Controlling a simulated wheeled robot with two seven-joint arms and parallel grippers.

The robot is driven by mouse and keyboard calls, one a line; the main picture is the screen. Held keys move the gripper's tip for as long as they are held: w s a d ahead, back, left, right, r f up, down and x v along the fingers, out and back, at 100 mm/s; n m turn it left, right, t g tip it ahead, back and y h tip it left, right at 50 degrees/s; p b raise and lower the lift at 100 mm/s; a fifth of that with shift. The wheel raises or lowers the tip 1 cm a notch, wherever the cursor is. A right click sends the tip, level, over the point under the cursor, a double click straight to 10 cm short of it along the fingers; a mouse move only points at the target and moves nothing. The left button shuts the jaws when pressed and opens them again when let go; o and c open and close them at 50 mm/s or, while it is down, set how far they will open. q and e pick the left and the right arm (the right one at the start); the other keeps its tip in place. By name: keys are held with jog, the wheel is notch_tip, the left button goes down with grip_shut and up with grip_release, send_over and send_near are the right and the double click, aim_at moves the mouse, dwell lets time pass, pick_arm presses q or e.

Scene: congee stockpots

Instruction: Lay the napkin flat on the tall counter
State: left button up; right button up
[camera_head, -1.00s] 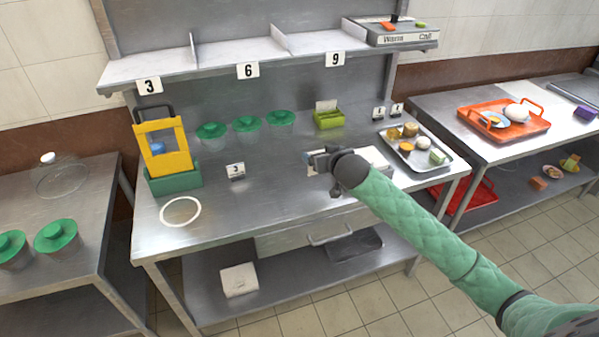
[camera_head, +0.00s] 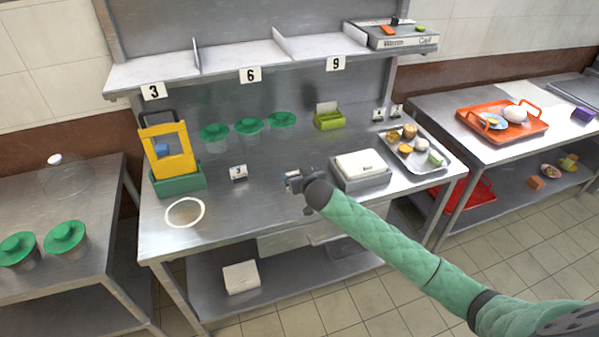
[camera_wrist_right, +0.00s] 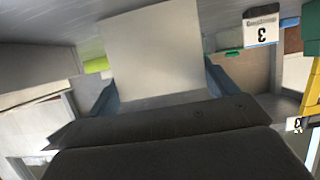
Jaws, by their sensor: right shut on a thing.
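My right gripper (camera_head: 294,181) is above the middle steel counter (camera_head: 262,212), left of a grey box (camera_head: 362,182) holding a white stack (camera_head: 360,163). In the right wrist view the gripper (camera_wrist_right: 160,95) has its two blue fingers on either side of a flat, pale square, the napkin (camera_wrist_right: 155,50). The gripper is shut on it. The napkin reaches out beyond the fingertips and looks flat. My left gripper is not in view.
Green-lidded pots (camera_head: 248,127) line the back. A food tray (camera_head: 417,150) is at the right. Bare steel lies between card and box.

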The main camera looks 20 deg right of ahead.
jog(key=shift+f, duration=0.15)
jog(key=o, duration=0.8)
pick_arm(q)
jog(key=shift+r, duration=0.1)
pick_arm(e)
jog(key=shift+s, duration=0.2)
pick_arm(q)
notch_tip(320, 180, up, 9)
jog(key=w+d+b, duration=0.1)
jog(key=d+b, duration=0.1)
jog(key=b, duration=0.1)
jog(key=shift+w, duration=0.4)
pick_arm(e)
jog(key=v, duration=1.1)
jog(key=shift+s+r, duration=0.25)
jog(key=shift+s, duration=0.05)
